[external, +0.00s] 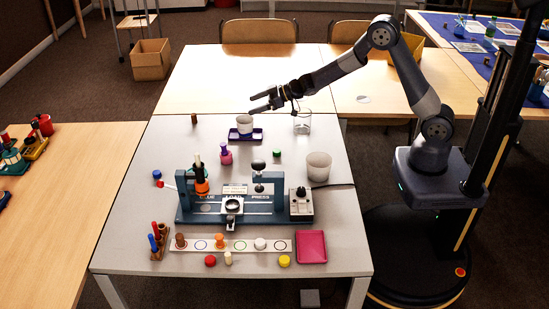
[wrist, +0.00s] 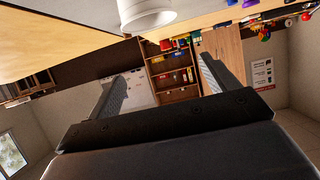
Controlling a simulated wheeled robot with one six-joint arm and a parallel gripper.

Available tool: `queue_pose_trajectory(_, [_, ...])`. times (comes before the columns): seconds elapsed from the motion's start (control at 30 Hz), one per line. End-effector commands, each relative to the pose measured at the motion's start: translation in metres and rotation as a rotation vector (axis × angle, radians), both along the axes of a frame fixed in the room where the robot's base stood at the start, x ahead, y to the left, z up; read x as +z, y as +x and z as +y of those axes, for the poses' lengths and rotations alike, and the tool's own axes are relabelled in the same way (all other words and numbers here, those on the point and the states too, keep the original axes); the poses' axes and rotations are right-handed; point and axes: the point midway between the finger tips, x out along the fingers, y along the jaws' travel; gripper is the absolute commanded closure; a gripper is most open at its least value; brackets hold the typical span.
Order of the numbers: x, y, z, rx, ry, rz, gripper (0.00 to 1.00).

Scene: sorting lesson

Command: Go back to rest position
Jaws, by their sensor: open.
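My gripper (external: 262,100) is open and empty in the external view. It points left, above the far part of the grey table (external: 140,225). A white cup (external: 245,125) stands on a small purple tray (external: 237,138) just below and left of the fingertips, and the gripper looks apart from it. In the wrist view the two open fingers (wrist: 160,95) spread with nothing between them. A white cup (wrist: 145,12) shows at the top edge of that view, partly cut off.
A clear glass (external: 302,122) stands right of the gripper. A blue press (external: 232,208) fills the table's middle, with a white beaker (external: 318,167) behind its right end. A strip of pegs (external: 220,243) and a pink tray (external: 311,246) lie in front. The far wooden table (external: 210,75) is clear.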

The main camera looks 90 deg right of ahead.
Motion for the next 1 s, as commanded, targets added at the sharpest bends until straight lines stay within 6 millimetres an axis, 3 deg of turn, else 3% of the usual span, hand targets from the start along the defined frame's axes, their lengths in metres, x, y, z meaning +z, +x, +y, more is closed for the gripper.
queue_pose_trajectory(0.47, [0.002, 0.0, 0.0, 0.0, 0.001, 0.0, 0.18])
queue_pose_trajectory(0.67, [-0.023, 0.0, 0.0, 0.0, 0.002, 0.002, 0.18])
queue_pose_trajectory(0.9, [-0.071, 0.001, 0.0, 0.001, 0.001, 0.003, 0.18])
queue_pose_trajectory(1.0, [-0.073, 0.017, 0.0, 0.003, -0.001, -0.002, 0.18])
